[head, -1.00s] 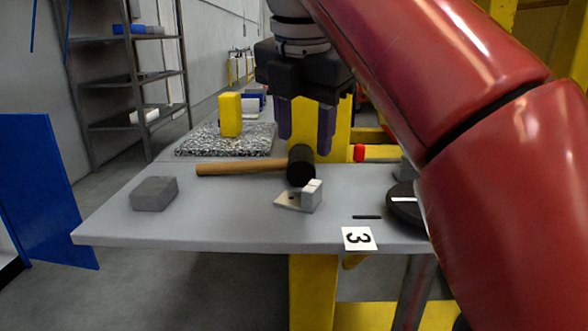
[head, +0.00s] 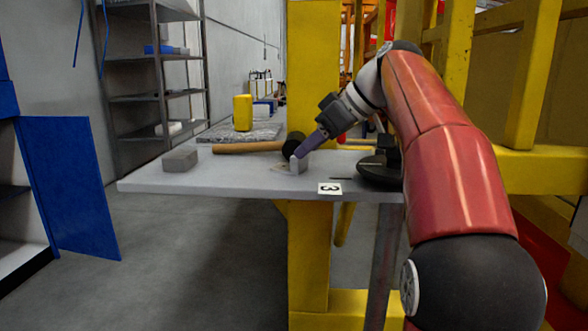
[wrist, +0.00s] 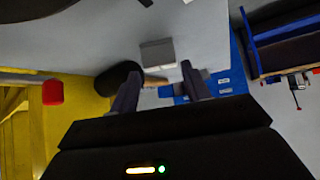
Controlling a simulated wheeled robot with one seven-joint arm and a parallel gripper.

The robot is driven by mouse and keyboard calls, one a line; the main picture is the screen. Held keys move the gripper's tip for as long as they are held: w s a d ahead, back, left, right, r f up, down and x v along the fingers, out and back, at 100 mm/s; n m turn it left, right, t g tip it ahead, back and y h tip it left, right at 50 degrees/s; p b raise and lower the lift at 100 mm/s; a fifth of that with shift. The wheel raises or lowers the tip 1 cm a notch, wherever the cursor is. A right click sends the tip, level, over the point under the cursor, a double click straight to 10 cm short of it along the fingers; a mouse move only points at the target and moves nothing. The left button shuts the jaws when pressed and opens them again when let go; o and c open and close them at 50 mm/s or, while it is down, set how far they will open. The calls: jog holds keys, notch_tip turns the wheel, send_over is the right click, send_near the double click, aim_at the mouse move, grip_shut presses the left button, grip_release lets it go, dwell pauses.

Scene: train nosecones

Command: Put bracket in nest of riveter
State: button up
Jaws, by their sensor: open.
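The bracket (head: 295,166) is a small light-grey L-shaped piece with a flat foot and an upright part. It sits on the grey table (head: 235,183) in front of the mallet head, behind the label "3". My gripper (head: 302,152) slants down from the right with its purple fingertips at the bracket's upright part. I cannot tell whether they touch it. In the wrist view the fingers (wrist: 160,70) are apart, and the bracket is not clearly made out. A dark round device (head: 378,170) stands at the table's right end, partly behind my arm; I cannot tell whether it is the riveter.
A mallet with a wooden handle (head: 245,147) and black head (head: 292,147) lies just behind the bracket. A grey block (head: 180,159) sits at the left. A yellow block (head: 243,113) stands on a speckled slab behind. A yellow post (head: 313,75) rises behind the table.

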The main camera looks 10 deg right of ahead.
jog(key=x, duration=0.2)
jog(key=shift+w+a+f, duration=0.2)
jog(key=shift+f, duration=0.05)
jog(key=c, duration=0.7)
jog(key=shift+r, duration=0.1)
